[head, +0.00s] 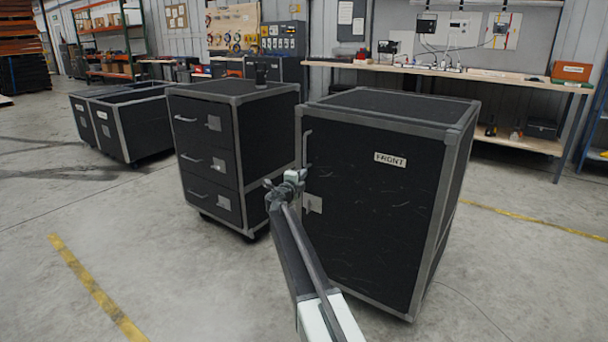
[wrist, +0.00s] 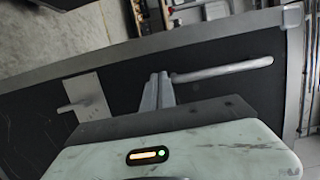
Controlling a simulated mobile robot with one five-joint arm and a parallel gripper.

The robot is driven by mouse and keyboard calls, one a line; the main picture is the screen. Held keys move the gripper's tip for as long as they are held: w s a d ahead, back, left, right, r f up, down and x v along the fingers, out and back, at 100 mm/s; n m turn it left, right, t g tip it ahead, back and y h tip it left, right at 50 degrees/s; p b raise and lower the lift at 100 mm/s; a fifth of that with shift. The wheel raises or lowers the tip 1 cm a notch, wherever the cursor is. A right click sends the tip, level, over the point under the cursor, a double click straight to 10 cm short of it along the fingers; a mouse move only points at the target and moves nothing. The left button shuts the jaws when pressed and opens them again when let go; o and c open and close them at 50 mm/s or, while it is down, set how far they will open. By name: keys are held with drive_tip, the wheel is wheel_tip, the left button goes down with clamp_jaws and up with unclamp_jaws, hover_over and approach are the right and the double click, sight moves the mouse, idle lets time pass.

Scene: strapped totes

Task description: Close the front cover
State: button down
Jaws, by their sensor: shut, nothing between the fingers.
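The black case (head: 400,102) with grey edging stands at the right. Its front cover (head: 375,230) carries a FRONT label (head: 390,159) and looks flush with the frame, though my arm hides part of the left edge. A vertical bar handle (head: 306,148) and a latch plate (head: 313,203) are at the cover's left side. My gripper (head: 284,186) is shut and empty, in front of that side. In the wrist view, the fingers (wrist: 157,93) lie between the bar handle (wrist: 222,69) and the latch plate (wrist: 86,97); I cannot tell whether they touch the cover.
A black case with several drawers (head: 208,155) stands close on the left, with a dark cylinder (head: 260,73) on top. Open low totes (head: 130,118) stand farther left. A workbench (head: 450,70) runs behind. The floor at front left is clear.

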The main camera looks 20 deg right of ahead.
drive_tip(key=w+a+v, duration=0.1)
drive_tip(key=a+v, duration=0.1)
drive_tip(key=v, duration=0.9)
drive_tip(key=shift+w, duration=0.3)
